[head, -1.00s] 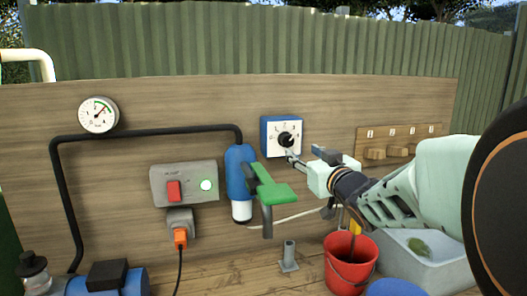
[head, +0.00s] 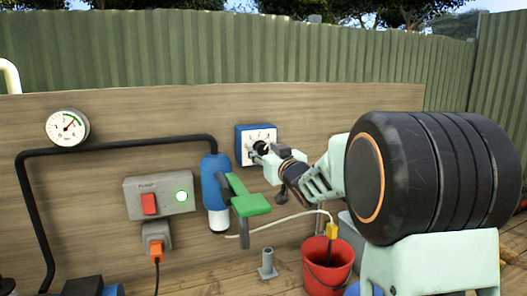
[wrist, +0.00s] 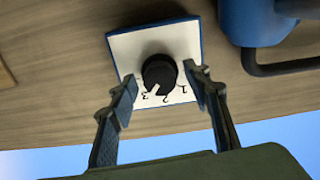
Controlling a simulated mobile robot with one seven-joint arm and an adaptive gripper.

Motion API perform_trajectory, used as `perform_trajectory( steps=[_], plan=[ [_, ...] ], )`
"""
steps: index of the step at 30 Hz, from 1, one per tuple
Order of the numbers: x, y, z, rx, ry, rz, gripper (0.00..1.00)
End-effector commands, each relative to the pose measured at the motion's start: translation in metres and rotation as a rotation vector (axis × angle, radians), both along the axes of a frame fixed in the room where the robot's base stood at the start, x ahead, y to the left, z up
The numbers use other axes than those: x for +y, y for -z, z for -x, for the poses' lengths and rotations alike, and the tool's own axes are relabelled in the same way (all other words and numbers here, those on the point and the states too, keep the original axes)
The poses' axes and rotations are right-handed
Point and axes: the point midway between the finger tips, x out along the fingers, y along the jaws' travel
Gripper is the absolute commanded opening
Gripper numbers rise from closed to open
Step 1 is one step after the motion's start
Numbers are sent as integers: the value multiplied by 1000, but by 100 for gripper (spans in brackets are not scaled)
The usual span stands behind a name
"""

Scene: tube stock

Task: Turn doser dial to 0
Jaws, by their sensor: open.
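The doser dial is a black round knob (wrist: 159,72) on a white-faced blue box (wrist: 125,45). The box (head: 242,133) is mounted on the wooden board in the head view. In the wrist view the numbers 1, 2 and 3 show along the face's lower edge, and a white mark on the knob points between 2 and 3. My gripper (wrist: 160,77) is open, with one finger on each side of the knob and gaps showing to both. In the head view my gripper (head: 258,153) partly covers the dial's face.
A blue cylinder (head: 209,180) with a green lever (head: 245,198) is left of the dial. It also shows in the wrist view (wrist: 250,20). A pump switch box (head: 160,193), a gauge (head: 67,127) and a red bucket (head: 328,263) are around.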

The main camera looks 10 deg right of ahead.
Motion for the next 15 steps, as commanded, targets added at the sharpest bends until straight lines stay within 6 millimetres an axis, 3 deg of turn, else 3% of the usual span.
perform_trajectory(
  steps=[5, 15],
  plan=[
    [0, 0, 0, 0, 0, 0, 45],
    [0, 0, 0, 1, 0, 0, 7]
  ],
)
